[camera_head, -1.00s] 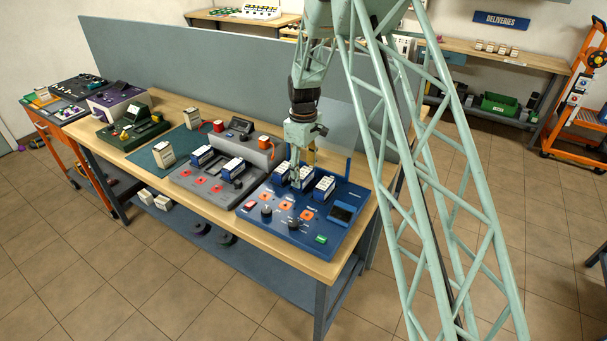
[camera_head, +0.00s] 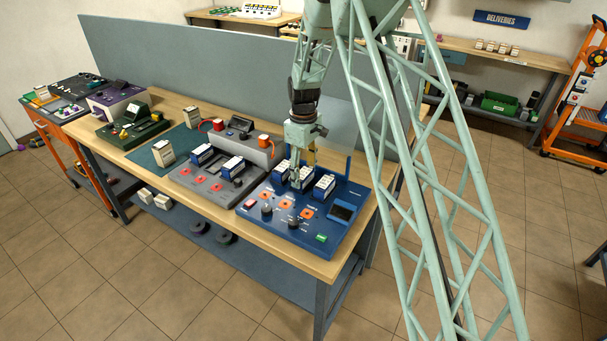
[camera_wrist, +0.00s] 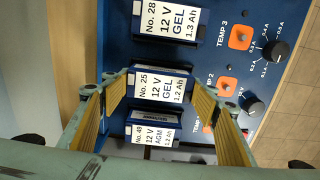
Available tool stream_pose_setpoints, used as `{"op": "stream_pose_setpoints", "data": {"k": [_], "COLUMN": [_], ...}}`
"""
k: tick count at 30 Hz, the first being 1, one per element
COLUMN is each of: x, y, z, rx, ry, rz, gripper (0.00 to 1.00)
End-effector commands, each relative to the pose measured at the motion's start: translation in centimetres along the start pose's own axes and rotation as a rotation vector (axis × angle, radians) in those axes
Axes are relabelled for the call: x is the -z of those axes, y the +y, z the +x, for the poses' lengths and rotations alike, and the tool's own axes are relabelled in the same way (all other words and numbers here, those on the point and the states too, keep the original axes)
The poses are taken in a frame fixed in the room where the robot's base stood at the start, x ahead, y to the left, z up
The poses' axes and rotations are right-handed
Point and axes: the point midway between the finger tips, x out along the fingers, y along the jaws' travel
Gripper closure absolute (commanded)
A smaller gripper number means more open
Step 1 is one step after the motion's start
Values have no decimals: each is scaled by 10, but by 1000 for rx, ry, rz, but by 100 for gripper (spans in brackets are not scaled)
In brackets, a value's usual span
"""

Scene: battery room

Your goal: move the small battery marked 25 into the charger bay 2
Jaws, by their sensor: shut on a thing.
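The small battery marked 25 (camera_wrist: 163,87) has a white label reading "No. 25, 12 V GEL, 1.2 Ah". In the wrist view it sits between the two fingers of my gripper (camera_wrist: 160,92), which is shut on it. It is level with the TEMP 2 marking on the blue charger (camera_head: 270,225), between battery 28 (camera_wrist: 168,24) and battery 49 (camera_wrist: 152,134). In the camera_head view my gripper (camera_head: 297,184) is low over the middle of the charger's row and partly covers battery 25. I cannot tell whether its base is fully seated.
Orange-marked controls and black knobs (camera_wrist: 253,105) line the charger's front. A grey charger (camera_head: 190,178) with blue-and-white batteries stands to the left. A grey-blue panel (camera_head: 200,60) runs behind the bench. The wooden bench edge (camera_head: 300,266) is clear in front.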

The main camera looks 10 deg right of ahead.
Motion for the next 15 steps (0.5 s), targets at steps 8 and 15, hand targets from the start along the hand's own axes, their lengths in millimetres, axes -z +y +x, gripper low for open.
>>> {"op": "stream_pose_setpoints", "data": {"k": [8,15], "x": [0,0], "y": [0,0], "z": [2,3], "rx": [-1,1], "ry": [1,0], "rz": [0,0], "gripper": [41,40]}}
